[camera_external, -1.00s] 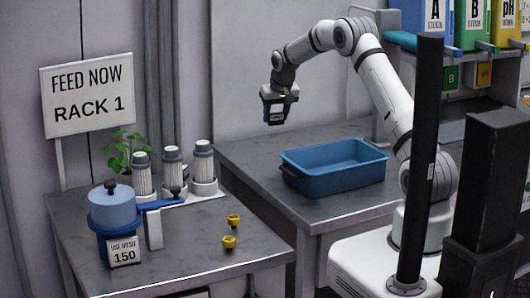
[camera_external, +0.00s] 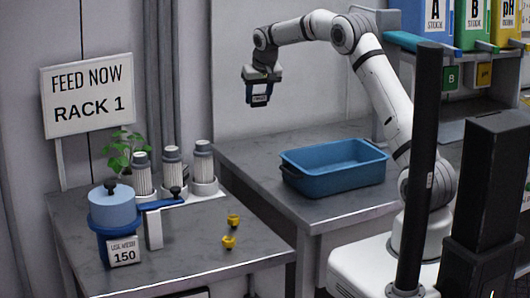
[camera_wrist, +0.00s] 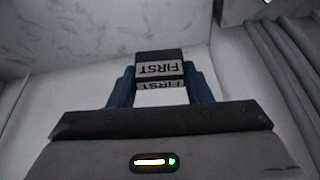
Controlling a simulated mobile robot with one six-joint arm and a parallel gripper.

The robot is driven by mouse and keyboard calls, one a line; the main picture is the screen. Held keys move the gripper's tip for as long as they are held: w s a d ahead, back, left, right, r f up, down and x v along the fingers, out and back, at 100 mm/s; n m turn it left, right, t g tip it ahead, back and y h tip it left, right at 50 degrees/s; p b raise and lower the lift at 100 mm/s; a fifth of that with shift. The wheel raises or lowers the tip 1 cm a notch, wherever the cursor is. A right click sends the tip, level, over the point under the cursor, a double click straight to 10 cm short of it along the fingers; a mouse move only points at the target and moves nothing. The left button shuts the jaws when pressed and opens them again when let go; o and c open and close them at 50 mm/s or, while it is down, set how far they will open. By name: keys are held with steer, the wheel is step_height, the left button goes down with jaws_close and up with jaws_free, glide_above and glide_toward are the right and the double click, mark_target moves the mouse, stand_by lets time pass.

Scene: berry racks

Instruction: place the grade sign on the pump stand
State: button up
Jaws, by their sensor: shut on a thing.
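My gripper (camera_external: 260,92) is raised in the air above the gap between the two tables, pointing down. Its blue fingers are shut on a small black sign (camera_wrist: 160,56) with a white label reading FIRST, upside down in the wrist view. In the external view the held sign (camera_external: 259,100) shows small, with its label too small to read. A blue round housing with a lid (camera_external: 113,208) stands on the left table and bears a white card (camera_external: 124,251) reading 150. No part is marked as the pump stand, so I cannot tell which it is.
Three white cylinders (camera_external: 172,172) stand at the back of the left table, beside a plant (camera_external: 124,150). An empty blue tray (camera_external: 334,181) sits on the right table. A RACK 1 sign (camera_external: 88,95) stands behind.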

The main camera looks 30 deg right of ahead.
steer(key=s+a+b, duration=0.2)
steer(key=s+a, duration=0.1)
steer(key=a, duration=0.3)
steer(key=s+a+n+b, duration=0.1)
steer(key=s+a, duration=0.2)
steer(key=a, duration=0.4)
steer(key=s+a+b, duration=0.2)
steer(key=s+a, duration=0.2)
steer(key=a, duration=0.2)
steer(key=b, duration=0.4)
glide_above(191, 220)
steer(key=s, duration=0.2)
steer(key=shift+y, duration=0.3)
step_height(191, 220, down, 17)
steer(key=shift+w+r, duration=0.1)
steer(key=shift+w, duration=0.05)
steer(key=shift+f, duration=2.05)
steer(key=shift+f, duration=0.2)
steer(key=o, duration=1)
steer(key=shift+r, duration=0.1)
steer(key=shift+c, duration=0.2)
steer(key=shift+r, duration=0.1)
